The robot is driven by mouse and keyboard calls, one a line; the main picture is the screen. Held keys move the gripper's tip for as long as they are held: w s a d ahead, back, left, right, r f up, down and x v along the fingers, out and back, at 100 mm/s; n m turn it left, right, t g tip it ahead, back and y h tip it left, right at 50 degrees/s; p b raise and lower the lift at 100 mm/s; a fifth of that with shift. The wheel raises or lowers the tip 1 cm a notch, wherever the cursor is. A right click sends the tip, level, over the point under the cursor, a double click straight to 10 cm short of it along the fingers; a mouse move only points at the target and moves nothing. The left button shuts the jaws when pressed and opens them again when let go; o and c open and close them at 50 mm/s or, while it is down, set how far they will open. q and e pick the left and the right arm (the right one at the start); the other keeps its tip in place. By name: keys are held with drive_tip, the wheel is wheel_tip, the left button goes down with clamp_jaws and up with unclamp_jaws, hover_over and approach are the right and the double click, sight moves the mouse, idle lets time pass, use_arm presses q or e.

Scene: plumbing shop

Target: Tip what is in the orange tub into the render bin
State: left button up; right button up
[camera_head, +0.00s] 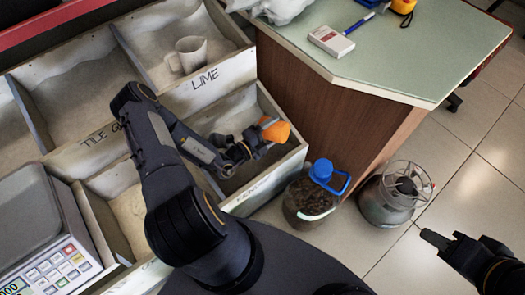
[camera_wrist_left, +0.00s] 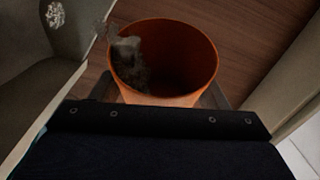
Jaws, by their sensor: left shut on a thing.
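The orange tub (camera_head: 275,130) is held tilted over the render bin (camera_head: 272,180), the front right compartment, whose label is partly hidden by my arm. My left gripper (camera_head: 258,143) is shut on the tub. In the left wrist view the tub (camera_wrist_left: 190,100) is between the fingers, its open mouth facing the camera. Grey, clumpy material (camera_wrist_left: 128,55) lies along the left of its inside and reaches the rim. The tub's inside is hidden in the head view. My right gripper (camera_head: 437,242) is at the lower right, over the floor and away from the tub; its jaw opening is unclear.
A lime bin (camera_head: 228,72) with a beige jug (camera_head: 188,55) lies behind. A scale (camera_head: 35,225) stands at the left. A counter (camera_head: 420,50) rises right of the bins. A blue-capped jar (camera_head: 312,200) and a gas bottle (camera_head: 390,198) stand on the floor.

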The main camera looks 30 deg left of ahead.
use_arm(q)
drive_tip(key=shift+a+r+n+t+p, duration=0.2)
drive_tip(key=shift+a+r+n+t, duration=0.15)
drive_tip(key=shift+r+n, duration=0.45)
drive_tip(key=shift+a+r+n+t+p, duration=0.25)
drive_tip(key=shift+a+r+n, duration=0.1)
drive_tip(key=shift+r+n, duration=0.4)
idle(1.3)
